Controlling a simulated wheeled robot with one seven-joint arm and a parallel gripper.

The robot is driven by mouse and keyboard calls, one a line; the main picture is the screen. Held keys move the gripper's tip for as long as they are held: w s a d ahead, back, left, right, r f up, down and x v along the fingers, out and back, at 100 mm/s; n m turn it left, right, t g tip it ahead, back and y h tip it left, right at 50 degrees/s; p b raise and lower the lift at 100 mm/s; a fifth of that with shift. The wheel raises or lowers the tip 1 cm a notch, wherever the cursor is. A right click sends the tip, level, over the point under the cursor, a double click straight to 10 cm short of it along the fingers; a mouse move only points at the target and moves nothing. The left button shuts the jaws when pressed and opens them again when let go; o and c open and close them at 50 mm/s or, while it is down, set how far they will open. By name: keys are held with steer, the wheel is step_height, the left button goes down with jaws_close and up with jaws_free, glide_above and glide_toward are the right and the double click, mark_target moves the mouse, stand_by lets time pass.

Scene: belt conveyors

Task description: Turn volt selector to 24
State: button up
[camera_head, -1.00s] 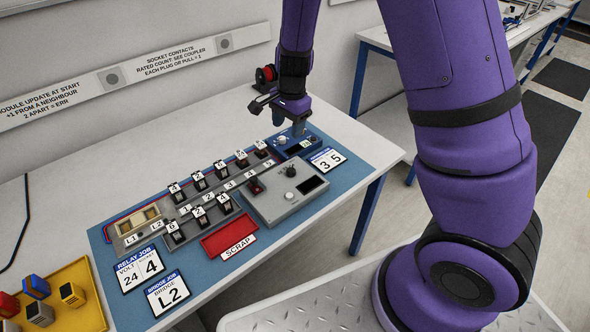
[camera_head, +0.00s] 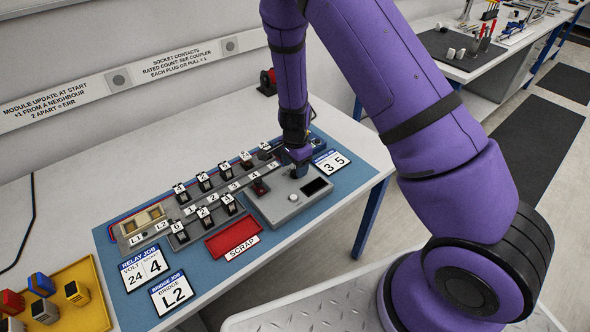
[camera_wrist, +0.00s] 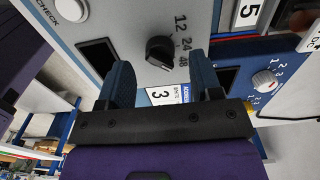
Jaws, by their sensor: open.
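The volt selector is a black knob (camera_wrist: 160,50) on a grey box (camera_head: 270,207), with the printed marks 12, 24 and 48 beside it in the wrist view. I cannot clearly tell which mark its pointer faces. My gripper (camera_wrist: 162,82) is open, its two blue fingers spread to either side below the knob in the wrist view, with nothing between them. In the head view my gripper (camera_head: 299,170) is over the back of the grey box and hides the knob. The relay job card (camera_head: 146,268) reads volt 24 and 4.
The grey box has a white CHECK button (camera_head: 293,197) and a dark display (camera_head: 316,186). A blue unit with a white dial (camera_wrist: 265,80) is close by. A row of labelled modules, a red scrap tray (camera_head: 232,239) and a yellow tray (camera_head: 88,316) stand to the left.

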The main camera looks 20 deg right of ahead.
steer(key=shift+f, duration=1.05)
steer(key=c, duration=0.9)
